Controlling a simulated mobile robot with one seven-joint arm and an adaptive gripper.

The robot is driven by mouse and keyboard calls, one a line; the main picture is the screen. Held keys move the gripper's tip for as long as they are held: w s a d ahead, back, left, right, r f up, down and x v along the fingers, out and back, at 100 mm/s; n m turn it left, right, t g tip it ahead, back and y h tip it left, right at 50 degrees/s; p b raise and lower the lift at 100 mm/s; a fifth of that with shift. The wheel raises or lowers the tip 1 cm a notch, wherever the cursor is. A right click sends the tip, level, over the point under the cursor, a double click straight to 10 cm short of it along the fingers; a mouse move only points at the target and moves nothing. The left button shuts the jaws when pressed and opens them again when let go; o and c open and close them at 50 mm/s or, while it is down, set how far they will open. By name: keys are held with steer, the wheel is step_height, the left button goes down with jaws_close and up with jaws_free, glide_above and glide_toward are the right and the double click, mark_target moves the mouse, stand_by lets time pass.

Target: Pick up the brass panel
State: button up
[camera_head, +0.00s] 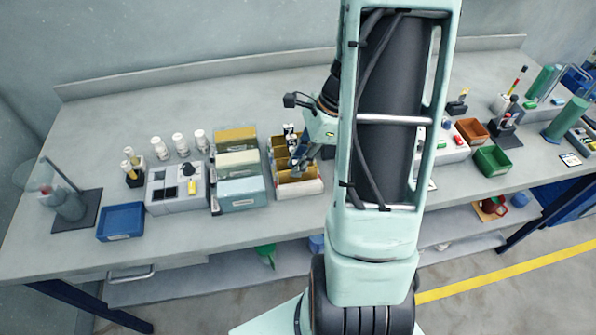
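Brass-coloured panels stand in two racks at the middle of the bench. In the left rack a brass panel (235,134) is at the back, with a cream panel (238,158) and a grey-blue panel (241,186) in front. The right rack (309,188) has several brass-coloured plates, the front one (290,191) partly behind its pale front wall. My gripper (297,168) points down over the right rack, close to its plates. It is small in view, and I cannot tell whether its fingers touch or hold a plate. My arm hides the area right of it.
Left of the racks are a grey block with dark wells (178,204), a blue bin (121,222), white bottles (181,145) and a beaker stand (70,206). Orange (471,131) and green (492,161) bins are to the right. The bench front left of centre is clear.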

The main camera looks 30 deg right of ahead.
jaws_close()
steer(key=shift+r, duration=0.15)
steer(key=shift+r, duration=0.6)
steer(key=s+d+r+b, duration=0.1)
steer(key=s+d+r, duration=0.6)
steer(key=s+r, duration=0.4)
steer(key=shift+s+r, duration=0.25)
steer(key=shift+s, duration=0.35)
steer(key=shift+d, duration=0.1)
